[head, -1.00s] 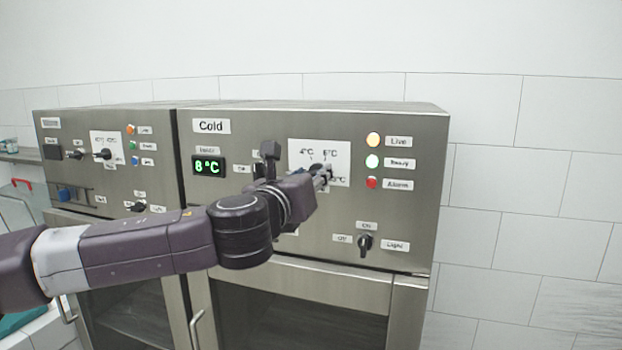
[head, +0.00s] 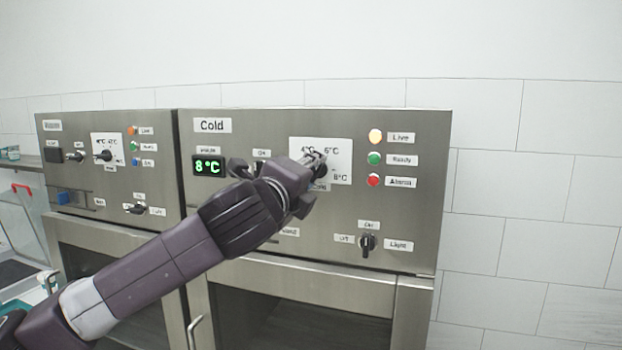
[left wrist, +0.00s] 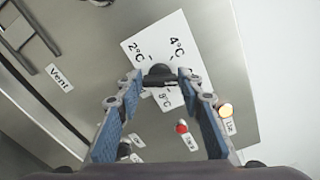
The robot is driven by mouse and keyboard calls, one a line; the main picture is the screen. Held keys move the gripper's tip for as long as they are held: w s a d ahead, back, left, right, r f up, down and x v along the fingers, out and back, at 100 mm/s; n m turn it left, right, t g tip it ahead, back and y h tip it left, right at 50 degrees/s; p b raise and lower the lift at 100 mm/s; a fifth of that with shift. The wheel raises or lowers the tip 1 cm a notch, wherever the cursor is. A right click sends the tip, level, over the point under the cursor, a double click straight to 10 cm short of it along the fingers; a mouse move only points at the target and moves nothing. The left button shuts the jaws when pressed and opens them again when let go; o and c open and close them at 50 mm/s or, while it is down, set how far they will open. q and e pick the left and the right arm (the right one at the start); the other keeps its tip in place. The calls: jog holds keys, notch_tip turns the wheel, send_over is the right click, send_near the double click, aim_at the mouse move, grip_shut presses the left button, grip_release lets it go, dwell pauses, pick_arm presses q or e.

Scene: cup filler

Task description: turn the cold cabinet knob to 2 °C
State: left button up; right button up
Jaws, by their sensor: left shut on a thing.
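The cold cabinet (head: 400,220) has a white dial plate (head: 340,150) with 4, 6 and 8 °C marks showing. In the left wrist view the plate (left wrist: 150,42) shows 2, 4 and 8 °C marks. The dark knob (left wrist: 158,75) sits between my left gripper's fingertips (left wrist: 160,86), and the fingers are shut on it. In the head view my left gripper (head: 315,164) covers most of the knob and the 2 °C mark. I cannot tell where the knob points. The green display (head: 208,166) reads 8 °C. My right gripper is out of view.
Live (head: 376,136), Ready (head: 374,158) and Alarm (head: 373,180) lamps are right of the dial. A light switch (head: 367,243) is below them. A second cabinet (head: 110,200) stands to the left. Clear tiled wall is at right.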

pick_arm(q)
jog(key=n+b, duration=0.1)
jog(key=n, duration=0.6)
jog(key=n+b, duration=0.1)
jog(key=n, duration=0.7)
jog(key=f+n+b, duration=0.1)
jog(key=n, duration=0.6)
jog(key=shift+d+n, duration=0.2)
jog(key=shift+n, duration=0.2)
jog(key=o, duration=1.2)
jog(key=shift+c, duration=0.2)
jog(key=shift+s+r, duration=0.1)
jog(key=shift+r, duration=0.05)
jog(key=v, duration=1.2)
